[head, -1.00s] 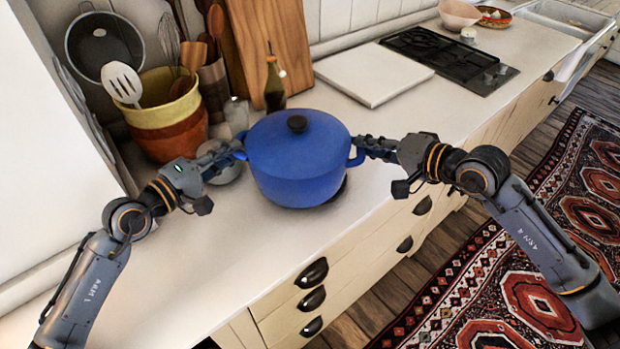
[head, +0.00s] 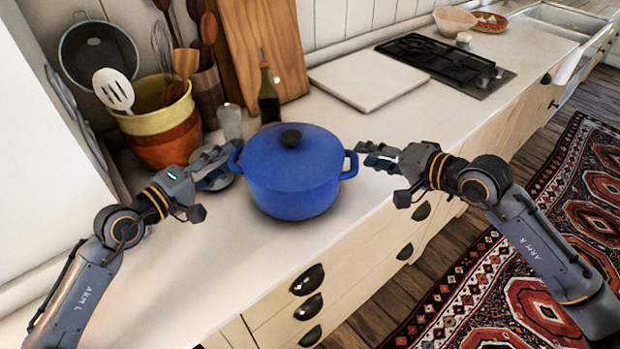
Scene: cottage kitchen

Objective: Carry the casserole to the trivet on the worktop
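The blue casserole (head: 292,172) with its lid and black knob stands upright on the worktop (head: 245,265), low on or at its surface. I see no trivet; it may be hidden under the casserole. My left gripper (head: 230,164) is open beside the casserole's left handle (head: 236,157), its fingers spread close to it; contact is hard to tell. My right gripper (head: 364,155) is open, its two fingers parted and just clear of the right handle (head: 350,165). Neither gripper appears to hold anything.
A yellow and terracotta utensil pot (head: 160,125), a dark bottle (head: 268,98) and a wooden board (head: 262,50) stand behind. A white board (head: 370,78) and a black hob (head: 445,60) lie further along. The worktop in front is clear.

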